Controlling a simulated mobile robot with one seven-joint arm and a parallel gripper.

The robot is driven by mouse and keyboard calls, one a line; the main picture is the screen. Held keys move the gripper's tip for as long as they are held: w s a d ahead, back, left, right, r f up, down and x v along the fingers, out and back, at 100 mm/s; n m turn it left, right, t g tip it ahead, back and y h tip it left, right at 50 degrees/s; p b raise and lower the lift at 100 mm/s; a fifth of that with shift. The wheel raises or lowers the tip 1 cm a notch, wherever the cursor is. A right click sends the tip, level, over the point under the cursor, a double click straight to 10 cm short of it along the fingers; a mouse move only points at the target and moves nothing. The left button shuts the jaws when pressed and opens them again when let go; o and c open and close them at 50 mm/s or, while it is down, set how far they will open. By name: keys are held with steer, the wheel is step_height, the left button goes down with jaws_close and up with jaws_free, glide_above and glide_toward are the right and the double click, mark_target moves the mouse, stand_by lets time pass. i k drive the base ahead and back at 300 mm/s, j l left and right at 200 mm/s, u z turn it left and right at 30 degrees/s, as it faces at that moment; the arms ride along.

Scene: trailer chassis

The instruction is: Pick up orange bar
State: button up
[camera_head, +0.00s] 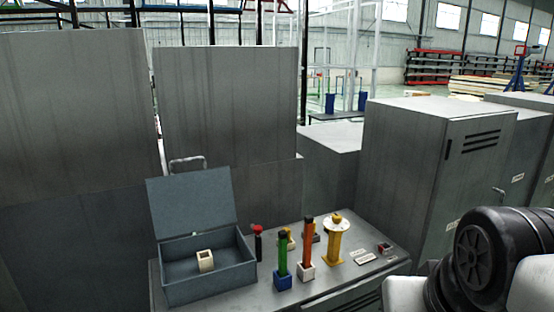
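An orange bar (307,242) stands upright in a small white square holder (306,271) on the grey cabinet top. Its upper end is dark. A green bar (282,256) stands just left of it in a blue holder (282,282). My gripper is not in view. Part of my arm (490,258) shows at the lower right, apart from the bars.
A grey box (207,286) with its lid raised stands left of the bars, with a small cream block (206,261) inside. A yellow stand with a white disc (335,239) is close on the right. A small dark object with a red top (259,240) stands behind left. Tall cabinets (440,150) flank the right.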

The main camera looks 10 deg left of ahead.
mark_target(309, 219)
steer(key=i+l+u, duration=0.15)
steer(key=i+u, duration=0.2)
steer(key=i+l+u, duration=0.35)
steer(key=i+j, duration=0.05)
